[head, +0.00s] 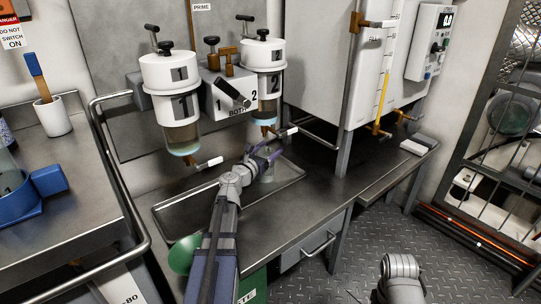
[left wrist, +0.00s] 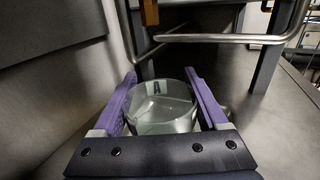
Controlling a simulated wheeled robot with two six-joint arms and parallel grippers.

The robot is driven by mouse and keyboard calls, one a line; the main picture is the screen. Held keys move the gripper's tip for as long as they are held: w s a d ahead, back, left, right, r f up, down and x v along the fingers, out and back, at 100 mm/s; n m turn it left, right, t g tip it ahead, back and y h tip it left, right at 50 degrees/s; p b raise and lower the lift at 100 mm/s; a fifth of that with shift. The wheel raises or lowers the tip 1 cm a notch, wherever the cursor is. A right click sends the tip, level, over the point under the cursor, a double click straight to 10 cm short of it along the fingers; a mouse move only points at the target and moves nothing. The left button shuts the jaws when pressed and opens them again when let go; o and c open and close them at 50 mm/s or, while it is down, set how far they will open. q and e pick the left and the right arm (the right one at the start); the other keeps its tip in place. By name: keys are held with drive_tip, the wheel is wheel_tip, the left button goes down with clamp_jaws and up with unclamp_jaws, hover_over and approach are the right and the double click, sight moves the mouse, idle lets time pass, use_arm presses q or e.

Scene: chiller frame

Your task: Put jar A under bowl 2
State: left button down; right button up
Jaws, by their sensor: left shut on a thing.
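Bowl 2 (head: 266,85) is a white-topped container with a clear lower part, fixed on the wall panel, with a brass outlet and a white-handled valve (head: 287,132) below it. My left gripper (head: 268,153) is shut on jar A (left wrist: 162,112), a clear glass jar marked "A" between the purple fingers in the left wrist view. In the head view jar A (head: 267,174) is partly hidden by the gripper. It appears below bowl 2's outlet, over the tray's back right part. I cannot tell whether it touches the tray.
Bowl 1 (head: 170,100), with its own white-handled valve (head: 209,163), hangs to the left. The shallow metal tray (head: 175,222) lies on the bench beneath both bowls. A metal rail (head: 119,160) borders the bench at left. A white cabinet (head: 320,60) stands at right.

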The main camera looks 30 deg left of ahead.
use_arm(q)
drive_tip(key=shift+f, duration=0.15)
unclamp_jaws()
drive_tip(key=shift+r, duration=0.2)
drive_tip(key=shift+s, duration=0.2)
drive_tip(key=s, duration=0.7)
